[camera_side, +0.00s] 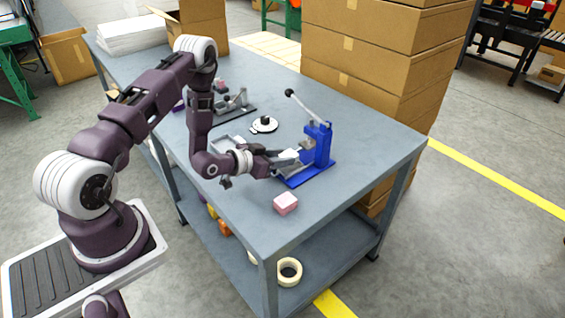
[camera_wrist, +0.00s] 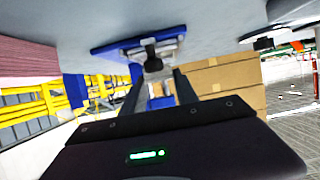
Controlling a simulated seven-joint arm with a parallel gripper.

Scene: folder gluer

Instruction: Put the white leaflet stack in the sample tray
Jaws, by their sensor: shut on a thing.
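My gripper (camera_side: 284,160) is low over the table, pointing right, just in front of the blue press. It is shut on a small pale piece (camera_side: 289,156) that looks like the white leaflet stack; the fingers hide much of it. In the wrist view, my two fingers (camera_wrist: 157,90) reach toward the blue base, and the held piece is not clear. A shallow grey tray (camera_side: 226,143), seemingly the sample tray, lies on the table left of my gripper, partly hidden by my arm.
The blue press (camera_side: 318,145) with a raised lever stands close to my fingertips. A pink block (camera_side: 286,203) lies nearer the front edge. A black-and-white round item (camera_side: 264,124) and a grey device (camera_side: 236,104) stand behind. Tall cartons (camera_side: 375,50) rise beyond the table.

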